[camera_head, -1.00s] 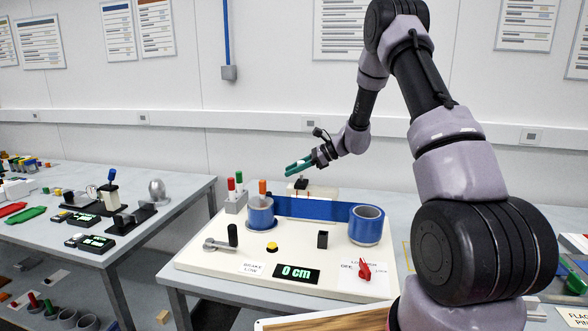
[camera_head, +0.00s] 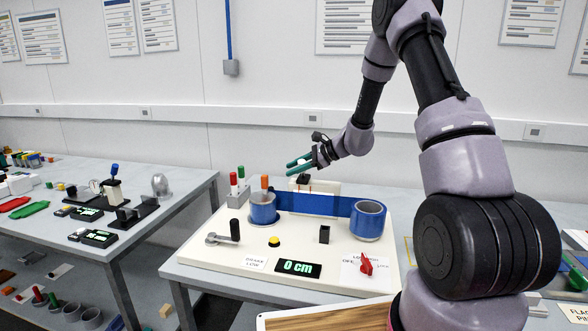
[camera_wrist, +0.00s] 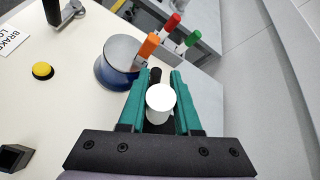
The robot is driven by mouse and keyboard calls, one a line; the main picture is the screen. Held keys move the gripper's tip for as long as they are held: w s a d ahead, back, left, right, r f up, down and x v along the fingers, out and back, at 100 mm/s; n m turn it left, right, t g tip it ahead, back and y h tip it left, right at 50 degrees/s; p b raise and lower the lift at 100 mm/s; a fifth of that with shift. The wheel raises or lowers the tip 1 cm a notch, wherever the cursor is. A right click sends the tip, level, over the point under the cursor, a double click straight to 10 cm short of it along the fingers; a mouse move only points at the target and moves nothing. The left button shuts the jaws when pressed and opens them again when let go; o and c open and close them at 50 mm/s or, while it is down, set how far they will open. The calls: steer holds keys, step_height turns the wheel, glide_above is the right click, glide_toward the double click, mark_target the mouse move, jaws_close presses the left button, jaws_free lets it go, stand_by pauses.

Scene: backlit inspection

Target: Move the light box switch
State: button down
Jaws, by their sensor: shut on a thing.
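The light box switch is a red knob (camera_head: 366,265) on a white label at the front right of the cream board (camera_head: 210,256). The word OFF shows to its left; the rest of the label is hard to read. My gripper (camera_head: 296,165) is well away from it, above the back of the board. In the wrist view, my gripper's green fingers (camera_wrist: 160,100) are shut on a white round-ended thing (camera_wrist: 160,98) with a dark part beyond it. The switch is outside the wrist view.
Blue film (camera_head: 312,204) runs between two rolls across the board. An orange marker (camera_head: 264,182) stands at the left roll, with red and green markers behind. A black-handled crank (camera_head: 235,230), yellow button (camera_head: 274,242), black square holder (camera_head: 324,234) and 0 cm display (camera_head: 298,268) stand forward.

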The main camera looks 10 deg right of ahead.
steer(key=shift+f, duration=0.1)
steer(key=c, duration=0.6)
jaws_free()
steer(key=v, duration=1.1)
